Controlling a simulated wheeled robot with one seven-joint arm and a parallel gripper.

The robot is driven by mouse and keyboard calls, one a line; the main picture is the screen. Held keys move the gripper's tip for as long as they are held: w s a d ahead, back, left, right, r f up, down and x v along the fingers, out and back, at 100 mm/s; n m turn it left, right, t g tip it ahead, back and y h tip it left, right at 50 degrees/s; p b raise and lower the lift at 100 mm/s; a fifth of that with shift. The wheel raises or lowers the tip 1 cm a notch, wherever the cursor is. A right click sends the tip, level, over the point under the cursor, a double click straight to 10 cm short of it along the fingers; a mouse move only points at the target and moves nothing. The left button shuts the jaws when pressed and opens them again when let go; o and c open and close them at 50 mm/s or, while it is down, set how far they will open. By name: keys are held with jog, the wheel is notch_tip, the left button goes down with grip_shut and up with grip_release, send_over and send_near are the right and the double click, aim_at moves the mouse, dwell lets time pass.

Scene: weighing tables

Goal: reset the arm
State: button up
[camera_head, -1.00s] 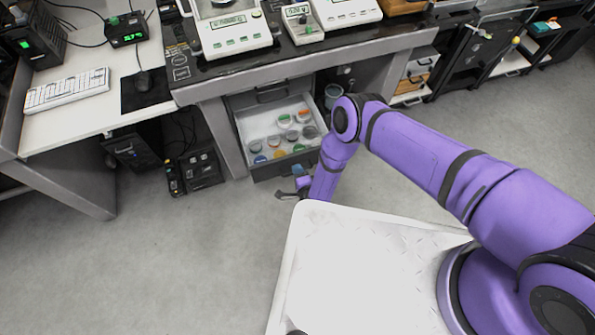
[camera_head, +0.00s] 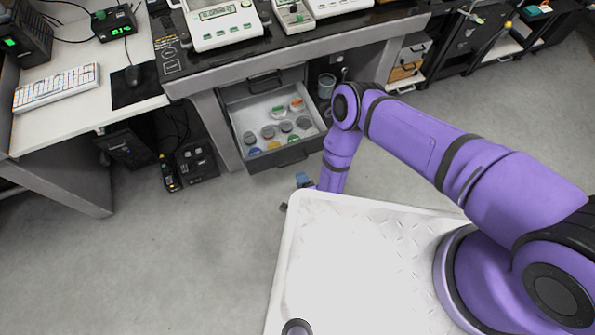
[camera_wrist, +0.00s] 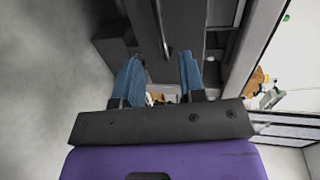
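My purple arm (camera_head: 425,145) reaches out over the white top of my base and bends down toward the floor. My gripper (camera_wrist: 160,75) shows in the wrist view with two blue fingers spread apart and nothing seen between them. In the head view only a bit of blue finger and a dark tip show beside the lower arm, near the edge of my base; the rest is hidden. The gripper is below and in front of the open drawer (camera_head: 238,122), apart from it as far as I can tell.
The open drawer holds several small round containers (camera_head: 268,132) with coloured lids. Above it, balances (camera_head: 222,22) stand on the dark-topped table. A desk with a keyboard (camera_head: 57,87) and mouse is at left. Black boxes (camera_head: 196,162) stand on the floor. The floor at lower left is clear.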

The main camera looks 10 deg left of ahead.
jog(key=shift+s+d+r, duration=0.15)
jog(key=shift+s+d, duration=0.2)
jog(key=shift+s, duration=0.25)
